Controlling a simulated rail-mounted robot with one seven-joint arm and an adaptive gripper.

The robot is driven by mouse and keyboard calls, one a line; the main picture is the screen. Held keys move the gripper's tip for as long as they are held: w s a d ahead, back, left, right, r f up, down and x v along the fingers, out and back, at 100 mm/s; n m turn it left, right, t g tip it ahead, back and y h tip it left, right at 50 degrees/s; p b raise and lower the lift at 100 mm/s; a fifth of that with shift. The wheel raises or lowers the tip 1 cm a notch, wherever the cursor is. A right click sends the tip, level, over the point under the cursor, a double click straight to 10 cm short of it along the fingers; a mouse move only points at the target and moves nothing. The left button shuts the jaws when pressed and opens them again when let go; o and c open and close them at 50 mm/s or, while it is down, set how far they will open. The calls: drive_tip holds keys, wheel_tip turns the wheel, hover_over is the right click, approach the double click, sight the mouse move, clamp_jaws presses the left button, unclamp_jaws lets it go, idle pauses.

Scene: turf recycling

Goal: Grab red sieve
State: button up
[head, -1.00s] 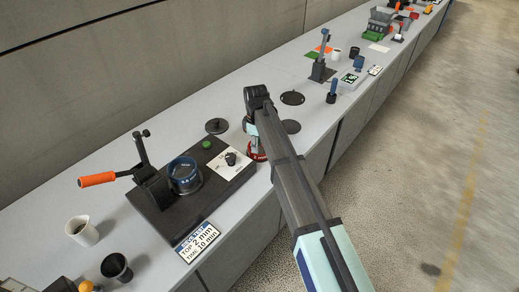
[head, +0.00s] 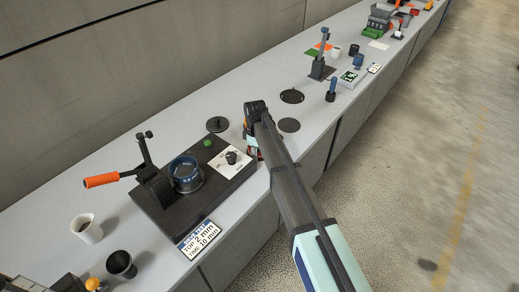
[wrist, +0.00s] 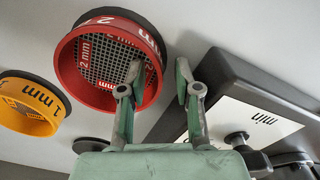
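The red sieve (wrist: 104,62), marked 2 mm and with a grey mesh, is in the upper left of the wrist view. In the head view my arm hides most of it. My gripper (wrist: 158,74) is open at its right side. The left finger overlaps the sieve's opening in the picture, and the right finger is outside its rim, so the rim's right wall appears between them. I cannot tell whether either finger touches it. My gripper (head: 252,150) is largely hidden in the head view.
A yellow-orange 1 mm sieve (wrist: 32,105) is left of the red one. A dark shaker base (head: 160,215) with a blue sieve (head: 186,174) and orange-handled lever (head: 101,180) is close by. Dark round lids (head: 217,124) lie on the grey bench.

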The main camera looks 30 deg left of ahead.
clamp_jaws()
drive_tip(key=shift+r, duration=0.1)
